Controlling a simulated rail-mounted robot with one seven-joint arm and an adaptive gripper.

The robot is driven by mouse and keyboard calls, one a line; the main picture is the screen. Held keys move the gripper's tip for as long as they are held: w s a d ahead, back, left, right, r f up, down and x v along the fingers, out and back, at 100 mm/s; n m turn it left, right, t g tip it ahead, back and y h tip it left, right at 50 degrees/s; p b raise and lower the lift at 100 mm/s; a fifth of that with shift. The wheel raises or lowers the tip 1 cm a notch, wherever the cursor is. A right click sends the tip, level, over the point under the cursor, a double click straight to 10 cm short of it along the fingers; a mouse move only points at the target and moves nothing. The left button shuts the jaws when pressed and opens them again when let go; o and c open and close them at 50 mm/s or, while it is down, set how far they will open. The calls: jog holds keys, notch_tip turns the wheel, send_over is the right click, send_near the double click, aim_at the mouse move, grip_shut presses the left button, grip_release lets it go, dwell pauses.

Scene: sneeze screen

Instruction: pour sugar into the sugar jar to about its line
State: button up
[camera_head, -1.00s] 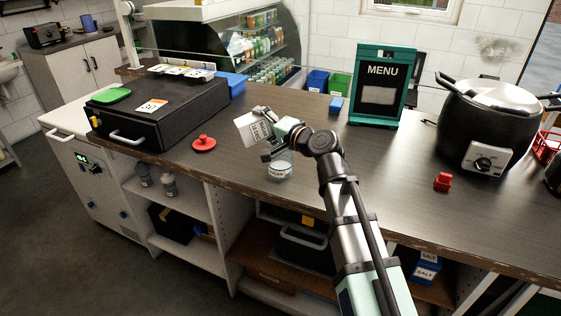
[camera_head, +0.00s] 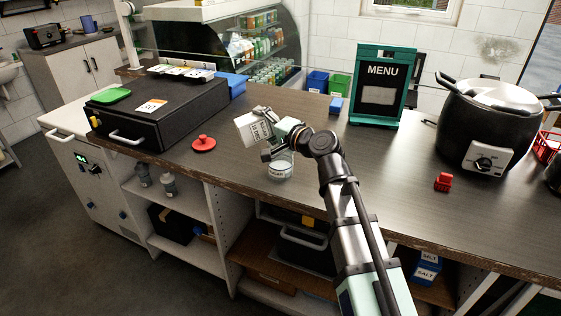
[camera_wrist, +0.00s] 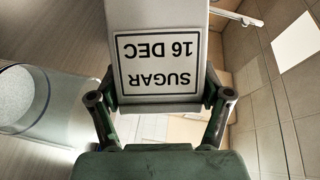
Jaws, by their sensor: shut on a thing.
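My gripper (camera_wrist: 160,98) is shut on a white sugar carton (camera_wrist: 155,30), labelled "SUGAR 16 DEC"; the label is upside down in the wrist view. In the head view the carton (camera_head: 247,129) is held tilted above the counter, beside and above the clear glass sugar jar (camera_head: 281,170). The jar stands upright with a white label on its front. In the wrist view the jar (camera_wrist: 52,108) lies at the left, with pale grainy contents showing inside. The fill line and the exact level cannot be made out. No falling stream is clear.
A red knobbed lid (camera_head: 204,144) lies left on the counter (camera_head: 350,190). A black case (camera_head: 160,112) stands further left, a menu board (camera_head: 383,88) behind, and a large black cooker (camera_head: 487,125) and small red object (camera_head: 443,182) to the right. The counter between is clear.

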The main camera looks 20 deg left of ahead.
jog(key=shift+w+d+f+m+b, duration=0.1)
jog(key=shift+f+m+b, duration=0.35)
jog(key=shift+b, duration=0.5)
dwell(1.8)
jog(key=shift+w+d+r+m+y+b, duration=0.15)
jog(key=shift+r+m+y+b, duration=0.2)
jog(key=shift+m+y+b, duration=0.3)
dwell(4.6)
